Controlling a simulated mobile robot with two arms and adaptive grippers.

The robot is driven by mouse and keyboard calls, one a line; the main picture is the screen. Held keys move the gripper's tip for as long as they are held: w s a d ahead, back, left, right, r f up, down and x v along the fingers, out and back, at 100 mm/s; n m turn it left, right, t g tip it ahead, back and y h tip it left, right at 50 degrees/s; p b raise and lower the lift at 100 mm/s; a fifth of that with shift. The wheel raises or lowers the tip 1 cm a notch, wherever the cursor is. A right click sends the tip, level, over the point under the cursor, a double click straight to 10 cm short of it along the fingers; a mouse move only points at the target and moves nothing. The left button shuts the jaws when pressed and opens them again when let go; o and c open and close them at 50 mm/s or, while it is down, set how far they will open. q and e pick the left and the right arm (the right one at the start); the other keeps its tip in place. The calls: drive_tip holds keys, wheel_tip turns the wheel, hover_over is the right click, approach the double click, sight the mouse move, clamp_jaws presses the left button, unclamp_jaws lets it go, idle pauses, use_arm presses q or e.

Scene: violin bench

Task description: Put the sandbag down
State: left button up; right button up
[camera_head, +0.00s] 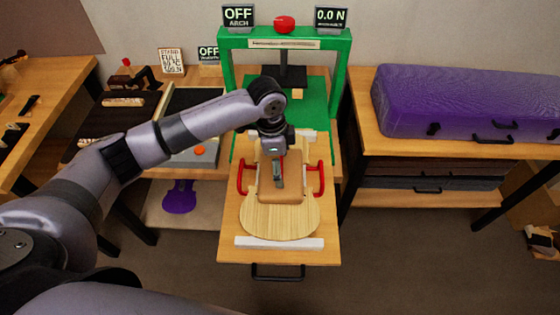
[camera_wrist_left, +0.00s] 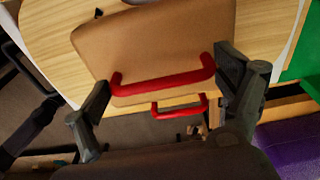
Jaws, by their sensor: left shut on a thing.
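The sandbag (camera_head: 291,188) is a tan, rounded block over the pale wooden violin plate (camera_head: 278,219). It also shows large in the left wrist view (camera_wrist_left: 150,45). My left gripper (camera_head: 279,180) reaches down over the sandbag. The gripper hides part of the sandbag's top. I cannot tell whether the sandbag touches the plate or hangs just above it. My right gripper is not in view.
Red handles (camera_head: 241,179) flank the plate, which lies between white bars (camera_head: 279,242) on a pulled-out wooden board (camera_head: 325,251). A green press frame (camera_head: 226,75) with OFF and 0.0 N displays stands behind. A purple case (camera_head: 455,100) lies on the right bench.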

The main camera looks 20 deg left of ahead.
use_arm(q)
drive_tip(key=shift+w, duration=0.1)
drive_tip(key=o, duration=1.7)
drive_tip(key=shift+f, duration=0.1)
wheel_tip(320, 180, up, 12)
drive_tip(key=a+b, duration=0.1)
drive_tip(key=b, duration=0.1)
drive_tip(key=shift+s+a, duration=0.15)
drive_tip(key=shift+s, duration=0.15)
